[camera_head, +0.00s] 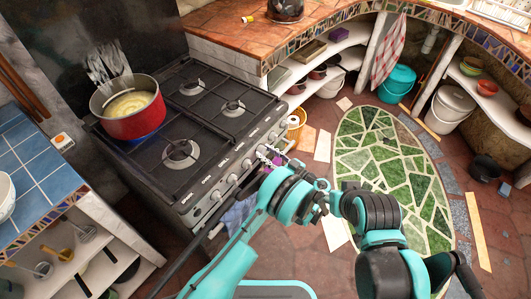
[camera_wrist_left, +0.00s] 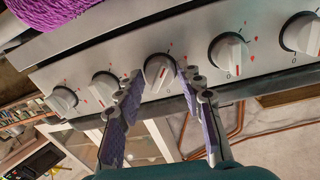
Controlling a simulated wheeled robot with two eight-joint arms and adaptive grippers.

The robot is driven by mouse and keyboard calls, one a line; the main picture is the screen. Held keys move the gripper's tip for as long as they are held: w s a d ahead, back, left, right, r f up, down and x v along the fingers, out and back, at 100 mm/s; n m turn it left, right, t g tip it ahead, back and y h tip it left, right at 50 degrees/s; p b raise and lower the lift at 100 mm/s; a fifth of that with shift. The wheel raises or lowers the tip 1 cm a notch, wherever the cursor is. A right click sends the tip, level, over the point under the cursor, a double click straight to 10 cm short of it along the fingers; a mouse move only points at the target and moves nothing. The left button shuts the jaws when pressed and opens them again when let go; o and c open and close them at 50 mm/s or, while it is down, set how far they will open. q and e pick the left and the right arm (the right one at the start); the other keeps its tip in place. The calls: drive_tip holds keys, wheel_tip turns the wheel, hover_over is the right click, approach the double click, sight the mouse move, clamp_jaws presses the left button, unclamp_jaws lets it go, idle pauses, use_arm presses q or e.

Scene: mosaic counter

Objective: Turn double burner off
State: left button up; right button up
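The black and steel stove (camera_head: 170,185) stands in the left half of the head view, with a row of knobs along its front panel. A red pot (camera_head: 133,122) of yellowish food sits on its back left burner, with a blue glow under it. My left gripper (camera_head: 269,157) is at the right part of the knob row. In the left wrist view, its two fingers (camera_wrist_left: 160,82) are apart, on either side of a white-handled knob (camera_wrist_left: 157,72). Contact with the knob cannot be told. Other knobs (camera_wrist_left: 229,52) sit on both sides. My right gripper is not in view.
The other burners are bare. A blue tiled counter (camera_head: 35,160) is left of the stove, and a terracotta-topped counter (camera_head: 225,30) behind it. A purple coiled thing (camera_wrist_left: 52,14) is close to the panel. A green mosaic floor patch (camera_head: 390,165) lies to the right.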

use_arm(q)
drive_tip(key=c, duration=0.5)
drive_tip(key=shift+c, duration=0.2)
drive_tip(key=shift+m, duration=0.3)
drive_tip(key=m+g, duration=0.1)
drive_tip(key=m, duration=1.2)
drive_tip(key=m+g+y, duration=0.1)
drive_tip(key=m, duration=1.1)
drive_tip(key=shift+w+r+m, duration=0.1)
drive_tip(key=shift+w+m, duration=0.1)
drive_tip(key=shift+m, duration=0.2)
drive_tip(key=o, duration=1.2)
drive_tip(key=shift+c, duration=0.2)
